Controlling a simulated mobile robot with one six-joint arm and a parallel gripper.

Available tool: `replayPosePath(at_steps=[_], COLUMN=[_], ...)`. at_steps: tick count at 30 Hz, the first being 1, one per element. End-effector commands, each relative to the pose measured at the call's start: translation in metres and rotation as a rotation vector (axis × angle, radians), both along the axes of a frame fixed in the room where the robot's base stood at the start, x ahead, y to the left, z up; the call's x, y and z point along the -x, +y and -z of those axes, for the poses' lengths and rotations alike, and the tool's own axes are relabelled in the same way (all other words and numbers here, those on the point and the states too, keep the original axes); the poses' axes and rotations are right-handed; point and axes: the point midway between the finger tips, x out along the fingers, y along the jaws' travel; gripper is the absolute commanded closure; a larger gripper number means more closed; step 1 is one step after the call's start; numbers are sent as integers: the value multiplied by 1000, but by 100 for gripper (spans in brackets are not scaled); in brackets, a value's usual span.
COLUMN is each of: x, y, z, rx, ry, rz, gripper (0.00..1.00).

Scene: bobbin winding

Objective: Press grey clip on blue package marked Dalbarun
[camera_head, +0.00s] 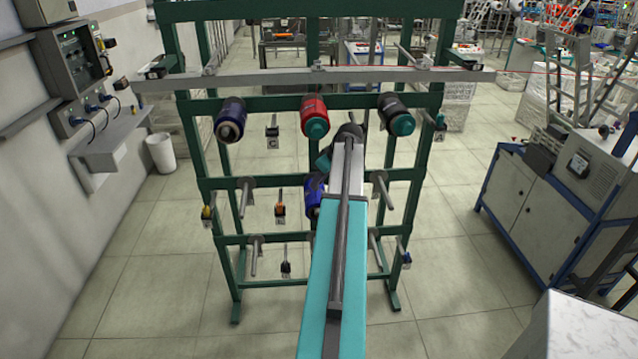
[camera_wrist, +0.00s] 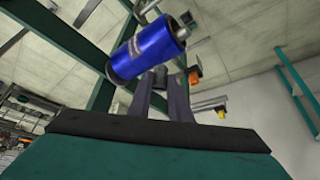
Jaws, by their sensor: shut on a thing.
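A blue package (camera_wrist: 145,48) with a pale label fills the upper middle of the wrist view. The lettering is too small to read. It also shows in the head view as a blue package (camera_head: 314,194) on the rack's middle row, partly hidden by my arm. My gripper (camera_wrist: 160,80) reaches up toward it in the wrist view, its two dark fingers close together just below the package. A small dark grey piece, taken as the grey clip (camera_wrist: 158,76), shows between the fingertips. I cannot tell whether it touches the package. In the head view my arm hides most of the gripper.
The green rack (camera_head: 190,150) carries another blue package (camera_head: 230,120), a red one (camera_head: 314,117) and a dark one with a teal end (camera_head: 397,115) on top. Bare pegs (camera_head: 244,197) stick out lower down. A blue-framed cabinet (camera_head: 540,205) stands right.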

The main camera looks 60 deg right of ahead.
Motion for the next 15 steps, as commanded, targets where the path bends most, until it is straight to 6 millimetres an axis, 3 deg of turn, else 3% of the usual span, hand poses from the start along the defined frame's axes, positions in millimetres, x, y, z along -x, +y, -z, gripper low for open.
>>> replayPosePath(at_steps=[15], x=[0], y=[0], z=[-20], rx=[0], ry=[0], rz=[0], gripper=[100])
